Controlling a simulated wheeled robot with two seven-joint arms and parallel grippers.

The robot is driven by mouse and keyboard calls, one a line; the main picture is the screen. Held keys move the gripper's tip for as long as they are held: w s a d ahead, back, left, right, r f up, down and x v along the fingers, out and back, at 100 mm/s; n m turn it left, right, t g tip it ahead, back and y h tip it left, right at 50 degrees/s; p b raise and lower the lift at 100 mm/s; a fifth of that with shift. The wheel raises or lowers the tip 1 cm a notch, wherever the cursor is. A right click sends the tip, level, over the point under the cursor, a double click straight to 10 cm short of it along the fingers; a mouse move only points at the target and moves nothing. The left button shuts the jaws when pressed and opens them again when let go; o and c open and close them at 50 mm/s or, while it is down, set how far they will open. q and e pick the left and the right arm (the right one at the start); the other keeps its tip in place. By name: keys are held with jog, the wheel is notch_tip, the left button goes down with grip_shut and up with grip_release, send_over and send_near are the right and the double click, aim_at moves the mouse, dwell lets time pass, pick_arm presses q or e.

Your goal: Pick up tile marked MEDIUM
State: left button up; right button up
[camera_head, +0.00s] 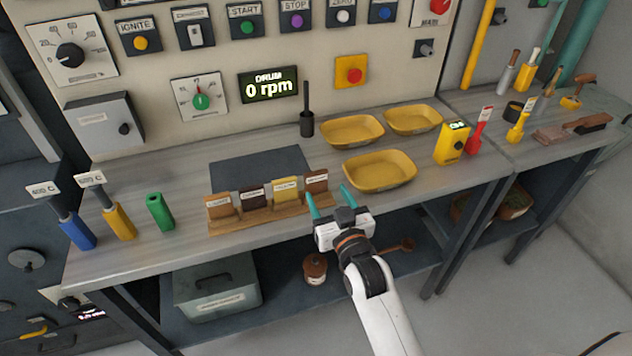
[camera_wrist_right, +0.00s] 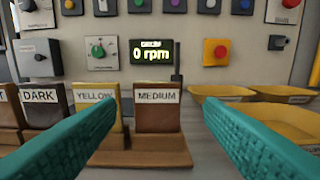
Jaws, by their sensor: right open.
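The tile marked MEDIUM (camera_wrist_right: 158,110) is brown and stands upright in a wooden rack (camera_wrist_right: 140,150), between my fingers in the right wrist view. In the head view it is the rightmost tile (camera_head: 316,181) in the rack (camera_head: 258,217). Beside it stand the yellow tile (camera_wrist_right: 98,103), the dark tile (camera_wrist_right: 42,106) and another brown tile (camera_head: 220,206). My right gripper (camera_head: 328,203) is open and empty, its teal fingers at the table's front edge by the MEDIUM tile. The fingers (camera_wrist_right: 160,125) spread wide on either side of it, apart from it. My left gripper is not in view.
Yellow trays (camera_head: 380,170) lie right of the rack, and a dark mat (camera_head: 260,170) lies behind it. A black holder (camera_head: 307,124) stands at the back. A control panel rises behind the table.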

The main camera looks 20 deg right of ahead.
aim_at(317, 177)
jog(key=w, duration=0.1)
jog(key=w+p, duration=0.1)
jog(key=w, duration=0.3)
jog(key=shift+w+a, duration=0.15)
jog(key=shift+a, duration=0.1)
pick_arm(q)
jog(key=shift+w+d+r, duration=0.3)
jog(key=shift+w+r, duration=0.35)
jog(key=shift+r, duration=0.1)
